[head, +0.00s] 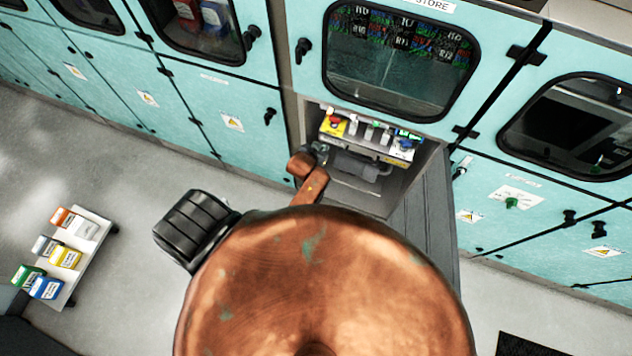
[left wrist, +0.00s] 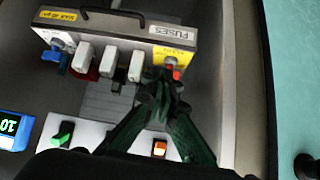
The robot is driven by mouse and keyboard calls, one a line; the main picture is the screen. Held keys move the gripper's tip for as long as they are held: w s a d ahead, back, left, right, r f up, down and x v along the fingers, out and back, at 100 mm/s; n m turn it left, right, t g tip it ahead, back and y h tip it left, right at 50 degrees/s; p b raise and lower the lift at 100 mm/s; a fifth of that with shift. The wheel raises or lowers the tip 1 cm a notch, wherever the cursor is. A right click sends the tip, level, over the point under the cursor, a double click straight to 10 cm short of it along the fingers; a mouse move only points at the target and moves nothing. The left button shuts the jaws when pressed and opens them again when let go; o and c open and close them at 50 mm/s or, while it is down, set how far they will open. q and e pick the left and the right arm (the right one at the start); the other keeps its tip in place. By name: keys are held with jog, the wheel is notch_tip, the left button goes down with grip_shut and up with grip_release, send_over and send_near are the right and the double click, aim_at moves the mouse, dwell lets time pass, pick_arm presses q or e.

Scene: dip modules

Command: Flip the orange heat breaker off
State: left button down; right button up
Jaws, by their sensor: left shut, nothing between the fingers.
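An orange lit rocker (left wrist: 159,148), the only orange switch that I can make out, sits on a white panel (left wrist: 95,131) low in the left wrist view, between my finger links. No lettering shows that names it as heat. My left gripper (left wrist: 165,82) is shut and empty, its tips just below a red button (left wrist: 170,64) on a yellow plate. Whether they touch it I cannot tell. In the head view the left gripper (head: 319,152) reaches into an open bay at the left end of the module. The orange rocker cannot be made out there. My right gripper is not in view.
A grey fuse box (left wrist: 118,33) with white levers and a blue knob (left wrist: 52,55) stands beside the fingers. A green switch (left wrist: 62,133) and a lit display (left wrist: 12,130) are left of them. Bay walls are close. A cart (head: 84,250) holds several coloured modules.

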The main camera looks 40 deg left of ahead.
pick_arm(q)
jog(key=s+d+f+g+b, duration=0.1)
jog(key=s+f+b, duration=0.2)
jog(key=f, duration=0.8)
jog(key=s+d+f+m+g+h+b, duration=0.1)
jog(key=s+f, duration=0.4)
jog(key=f, duration=0.7)
jog(key=shift+s+f+b, duration=0.15)
jog(key=shift+s+b, duration=0.25)
jog(key=shift+b, duration=0.5)
jog(key=shift+d, duration=0.1)
jog(key=s+f+m+g+b, duration=0.1)
jog(key=s+f+g+b, duration=0.15)
jog(key=s+f, duration=1.5)
jog(key=s+a+f+g, duration=0.1)
jog(key=s+f, duration=0.2)
jog(key=s, duration=0.4)
jog(key=s+f+g, duration=0.1)
jog(key=s+f, duration=0.1)
jog(key=s, duration=0.5)
jog(key=s+a+f+g+b, duration=0.1)
jog(key=s+f, duration=0.2)
jog(key=s, duration=0.5)
jog(key=shift+a+f+m, duration=0.3)
jog(key=shift+m, duration=0.1)
